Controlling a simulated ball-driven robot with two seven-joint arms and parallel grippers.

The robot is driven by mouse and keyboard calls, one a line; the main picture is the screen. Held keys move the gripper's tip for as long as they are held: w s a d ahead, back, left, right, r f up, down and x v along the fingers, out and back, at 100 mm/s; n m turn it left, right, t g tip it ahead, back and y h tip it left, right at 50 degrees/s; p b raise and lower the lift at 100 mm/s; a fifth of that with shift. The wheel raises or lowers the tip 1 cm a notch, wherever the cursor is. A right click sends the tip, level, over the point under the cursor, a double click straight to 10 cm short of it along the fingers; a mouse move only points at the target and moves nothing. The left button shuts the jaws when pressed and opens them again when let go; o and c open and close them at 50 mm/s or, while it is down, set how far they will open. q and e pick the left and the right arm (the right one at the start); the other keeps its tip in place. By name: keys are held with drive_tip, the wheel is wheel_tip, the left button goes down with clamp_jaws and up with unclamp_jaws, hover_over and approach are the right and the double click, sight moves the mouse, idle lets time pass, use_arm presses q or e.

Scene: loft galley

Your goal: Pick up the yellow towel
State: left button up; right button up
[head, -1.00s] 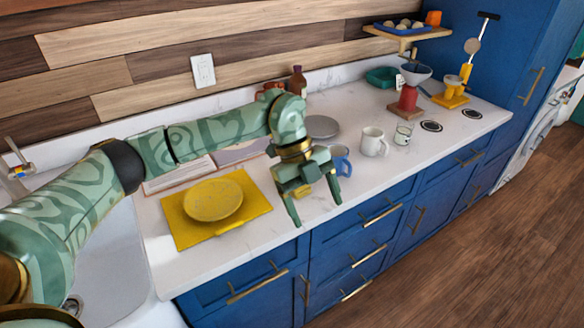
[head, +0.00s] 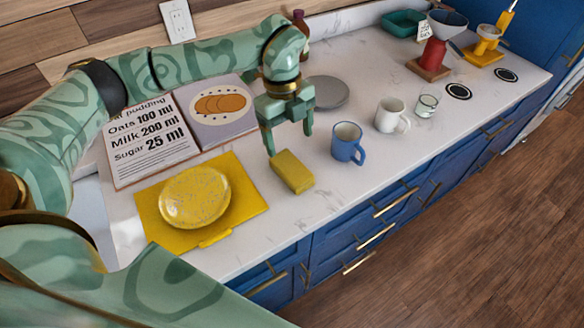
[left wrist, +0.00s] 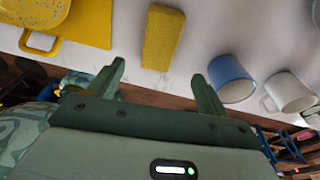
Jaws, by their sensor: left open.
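The yellow towel (head: 292,172) is a small folded block lying on the white counter, between the yellow mat and the blue mug. It also shows in the left wrist view (left wrist: 162,37), ahead of the fingertips and between their lines. My left gripper (head: 289,143) is open and empty, pointing down just behind the towel in the head view. In the left wrist view my left gripper (left wrist: 159,71) has its two fingers spread, with nothing between them. My right gripper is not in view.
A blue mug (head: 347,143) stands close right of the towel, with a white mug (head: 391,116) beyond. A yellow plate (head: 195,196) sits on a yellow mat (head: 152,217) to the left. An open recipe book (head: 150,140) and a grey plate (head: 327,92) lie behind.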

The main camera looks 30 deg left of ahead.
sight(291, 167)
use_arm(q)
wheel_tip(291, 167, down, 3)
drive_tip(key=shift+d+f, duration=0.1)
drive_tip(key=shift+f, duration=0.1)
drive_tip(key=shift+s+d+f, duration=0.1)
drive_tip(key=shift+f, duration=0.7)
wheel_tip(291, 167, down, 4)
drive_tip(key=shift+s+d+f+b, duration=0.1)
drive_tip(key=shift+b, duration=0.5)
drive_tip(key=c, duration=1.1)
